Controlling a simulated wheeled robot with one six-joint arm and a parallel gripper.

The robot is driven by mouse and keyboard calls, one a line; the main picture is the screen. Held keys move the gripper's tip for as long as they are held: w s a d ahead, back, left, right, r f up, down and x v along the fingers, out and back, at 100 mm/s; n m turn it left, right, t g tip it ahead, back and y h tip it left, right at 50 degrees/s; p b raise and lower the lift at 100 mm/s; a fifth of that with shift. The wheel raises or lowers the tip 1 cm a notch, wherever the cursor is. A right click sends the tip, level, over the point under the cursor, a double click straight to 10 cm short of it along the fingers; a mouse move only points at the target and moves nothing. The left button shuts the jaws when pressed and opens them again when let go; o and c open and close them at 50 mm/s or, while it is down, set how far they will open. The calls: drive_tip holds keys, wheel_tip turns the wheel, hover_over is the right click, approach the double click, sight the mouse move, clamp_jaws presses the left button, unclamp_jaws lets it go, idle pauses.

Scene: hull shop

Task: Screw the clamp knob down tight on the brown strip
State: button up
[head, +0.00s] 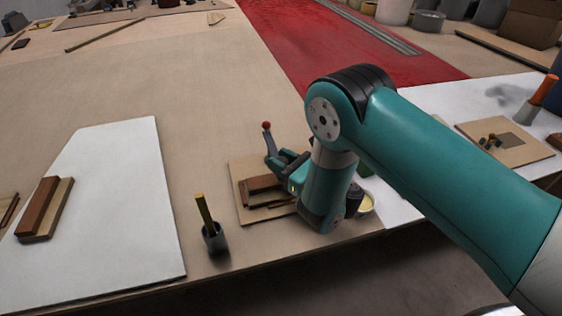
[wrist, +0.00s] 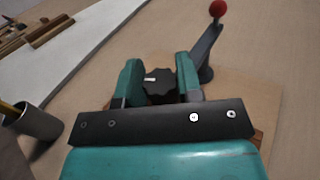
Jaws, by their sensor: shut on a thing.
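In the wrist view my gripper (wrist: 160,85) has its two teal fingers on either side of the black clamp knob (wrist: 159,84), which has a small white mark on top. It is shut on the knob. In the head view my gripper (head: 278,170) is low over a wooden board (head: 245,215). The brown strip (head: 262,184) lies on that board, partly covered by my arm. A grey lever with a red ball (head: 267,126) rises just behind the gripper; the red ball also shows in the wrist view (wrist: 218,8). The knob's contact with the strip is hidden.
A dark cup (head: 215,240) holding a yellow stick stands left of the board, near the table's front edge. Brown blocks (head: 45,208) lie on a white panel (head: 130,225) at the left. A cream-filled bowl (head: 367,204) sits right of my wrist.

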drive_tip(key=shift+w+f+m+t+b, duration=0.1)
drive_tip(key=shift+m+t+b, duration=0.25)
drive_tip(key=shift+b, duration=0.55)
drive_tip(key=h+b, duration=0.1)
drive_tip(key=b, duration=0.2)
drive_tip(key=m+t+b, duration=0.1)
drive_tip(key=b, duration=0.1)
drive_tip(key=shift+a+f+t+h+b, duration=0.1)
drive_tip(key=shift+f+t+h+b, duration=0.2)
drive_tip(key=shift+h+b, duration=0.1)
drive_tip(key=m+t+h+b, duration=0.1)
drive_tip(key=m+h+b, duration=0.1)
drive_tip(key=b, duration=0.7)
drive_tip(key=shift+t, duration=0.25)
drive_tip(key=m+t+h+b, duration=0.1)
drive_tip(key=h+b, duration=0.2)
drive_tip(key=b, duration=0.1)
drive_tip(key=shift+r+m, duration=0.1)
drive_tip(key=shift+m, duration=0.25)
drive_tip(key=shift+r+m+t+h+b, duration=0.15)
drive_tip(key=shift+m+t+h+b, duration=0.45)
drive_tip(key=shift+m+h, duration=0.75)
drive_tip(key=shift+h, duration=0.55)
drive_tip(key=o, duration=0.9)
drive_tip(key=shift+r, duration=0.1)
drive_tip(key=shift+o, duration=0.2)
